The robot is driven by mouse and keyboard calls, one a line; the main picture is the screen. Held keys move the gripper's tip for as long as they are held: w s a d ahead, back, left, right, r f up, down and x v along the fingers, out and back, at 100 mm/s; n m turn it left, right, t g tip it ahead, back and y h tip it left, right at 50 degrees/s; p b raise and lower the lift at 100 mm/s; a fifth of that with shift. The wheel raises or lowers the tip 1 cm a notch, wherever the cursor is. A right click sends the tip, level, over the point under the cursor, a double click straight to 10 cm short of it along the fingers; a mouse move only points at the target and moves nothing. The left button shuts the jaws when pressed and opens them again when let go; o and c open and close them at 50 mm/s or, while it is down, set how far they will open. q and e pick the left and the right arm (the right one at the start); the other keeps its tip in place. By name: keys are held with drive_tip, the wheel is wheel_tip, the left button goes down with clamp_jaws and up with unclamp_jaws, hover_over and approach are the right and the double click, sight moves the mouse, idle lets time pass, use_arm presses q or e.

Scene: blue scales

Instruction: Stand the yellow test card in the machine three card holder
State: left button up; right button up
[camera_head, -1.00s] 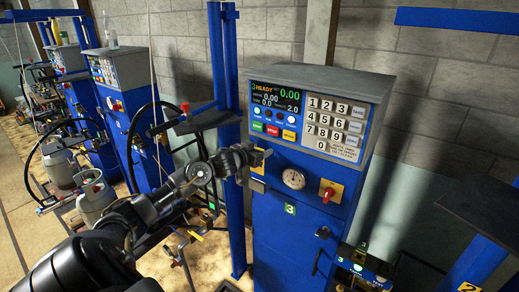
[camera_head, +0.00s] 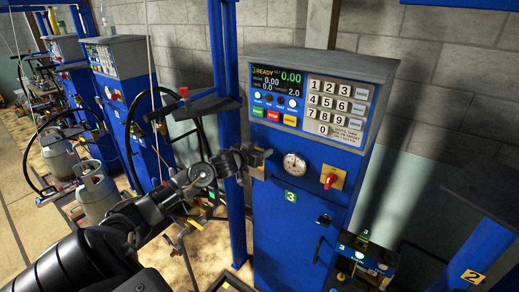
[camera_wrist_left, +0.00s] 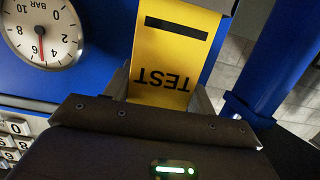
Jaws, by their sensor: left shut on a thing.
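My left gripper (camera_head: 262,158) is at the left front edge of the blue machine three (camera_head: 290,222), left of its pressure gauge (camera_head: 295,163). It is shut on the yellow test card (camera_wrist_left: 172,48), which fills the middle of the left wrist view with its black bar and upside-down TEST print. In the head view the card is too small to make out clearly. A small grey holder piece (camera_head: 257,173) shows just below the gripper. Whether the card touches or sits in it cannot be told. My right gripper is out of view.
Machine three's keypad (camera_head: 336,107) and lit display (camera_head: 276,85) are above the gripper. A red knob on a yellow plate (camera_head: 330,178) is right of the gauge. A blue post (camera_head: 232,120) stands close on the left. Grey gas cylinders (camera_head: 97,190) stand further left.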

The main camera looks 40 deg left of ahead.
use_arm(q)
drive_tip(key=shift+f+b, duration=0.45)
drive_tip(key=shift+f, duration=0.6)
idle(0.5)
drive_tip(key=o, duration=1)
drive_tip(key=shift+c, duration=0.2)
drive_tip(key=shift+o, duration=0.4)
drive_tip(key=shift+s, duration=0.1)
drive_tip(key=b+v, duration=0.2)
drive_tip(key=v, duration=0.8)
drive_tip(key=shift+s+b, duration=0.35)
drive_tip(key=shift+r, duration=0.15)
